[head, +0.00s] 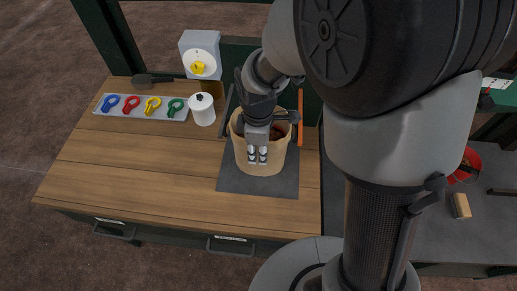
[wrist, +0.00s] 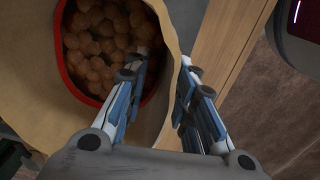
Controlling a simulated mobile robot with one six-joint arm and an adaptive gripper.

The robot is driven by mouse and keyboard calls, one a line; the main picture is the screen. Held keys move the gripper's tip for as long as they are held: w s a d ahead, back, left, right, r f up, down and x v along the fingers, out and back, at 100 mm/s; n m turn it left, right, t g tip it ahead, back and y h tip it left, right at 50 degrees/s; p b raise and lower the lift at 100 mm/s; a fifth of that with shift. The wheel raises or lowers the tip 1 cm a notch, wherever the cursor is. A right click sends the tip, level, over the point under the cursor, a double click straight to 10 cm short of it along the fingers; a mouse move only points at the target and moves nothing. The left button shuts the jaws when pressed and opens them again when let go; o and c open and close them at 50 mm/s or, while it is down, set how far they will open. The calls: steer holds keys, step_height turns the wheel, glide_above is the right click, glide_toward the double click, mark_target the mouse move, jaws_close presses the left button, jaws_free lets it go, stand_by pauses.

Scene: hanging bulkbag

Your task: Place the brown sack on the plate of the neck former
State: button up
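The brown sack (head: 262,162) is tan and open-topped, filled with round brown lumps. It appears upright over a dark grey plate (head: 230,180) on the wooden bench. I cannot tell whether its base touches the plate. In the wrist view, its wall (wrist: 176,40) and a red inner edge (wrist: 72,80) show. My gripper (wrist: 165,72) is at the sack's near rim with fingers apart, one on the inner side and one outside; it also shows in the head view (head: 258,155). A gap shows between the fingers, with sack wall in it. The sack's far side is partly hidden by my arm.
A grey tray (head: 143,117) of coloured clips and a white lidded jar (head: 202,109) stand at the back left. A grey box with a yellow knob (head: 198,67) is behind them. An orange post (head: 300,110) rises behind the sack. The bench's left front is clear.

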steer(key=shift+r, duration=0.1)
step_height(320, 180, up, 12)
steer(key=p, duration=0.4)
steer(key=s+d+r+m+t, duration=0.2)
steer(key=s+d+r+m, duration=0.3)
steer(key=s+m, duration=0.3)
steer(key=s+d+r+m+t, duration=0.2)
steer(key=s+d+r+m, duration=0.3)
steer(key=s+m, duration=0.2)
steer(key=shift+s+d+r+m, duration=0.3)
steer(key=shift+s+r+m, duration=0.1)
steer(key=shift+s, duration=0.3)
